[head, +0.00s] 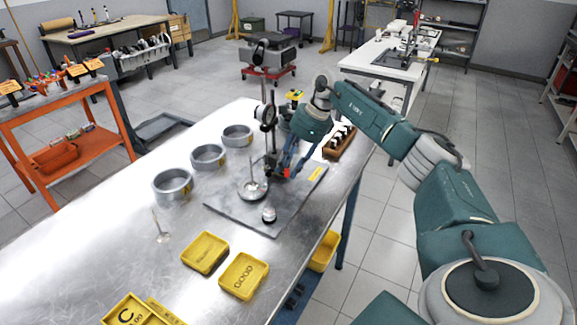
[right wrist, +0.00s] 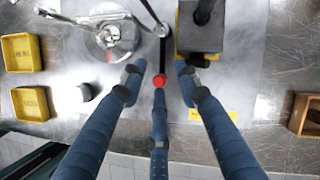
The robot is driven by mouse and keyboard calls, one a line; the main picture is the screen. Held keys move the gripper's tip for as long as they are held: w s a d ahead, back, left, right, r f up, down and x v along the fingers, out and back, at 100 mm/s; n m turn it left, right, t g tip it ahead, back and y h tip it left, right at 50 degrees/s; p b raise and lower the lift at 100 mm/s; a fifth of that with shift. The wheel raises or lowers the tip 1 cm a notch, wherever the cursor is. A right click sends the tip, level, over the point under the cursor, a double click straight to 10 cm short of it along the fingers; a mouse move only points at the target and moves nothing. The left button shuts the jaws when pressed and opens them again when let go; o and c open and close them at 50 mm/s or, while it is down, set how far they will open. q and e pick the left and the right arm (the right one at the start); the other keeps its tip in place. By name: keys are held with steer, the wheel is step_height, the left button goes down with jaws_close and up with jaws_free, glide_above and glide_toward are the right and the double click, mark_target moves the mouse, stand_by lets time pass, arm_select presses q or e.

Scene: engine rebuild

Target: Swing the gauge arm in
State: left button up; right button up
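The gauge stand rises from a grey plate (head: 235,208) on the metal bench, with a round dial (head: 267,115) high on its post. In the right wrist view, the dark gauge arm (right wrist: 162,56) ends in a red knob (right wrist: 160,80). The red knob also shows in the head view (head: 286,172). My right gripper (head: 283,170) is low over the plate, its blue fingers spread. In the right wrist view, my right gripper (right wrist: 159,79) has two fingers apart on either side of the knob, with the third just below it; contact is unclear. My left gripper is out of view.
A round metal part (head: 253,188) with an upright stem stands on the plate, left of my gripper. Metal rings (head: 172,186) stand to the left. Yellow bins (head: 244,275) sit near the front edge. A brown tray (head: 339,141) lies behind on the right.

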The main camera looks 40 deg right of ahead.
steer(key=v, duration=1.2)
steer(key=shift+a, duration=0.1)
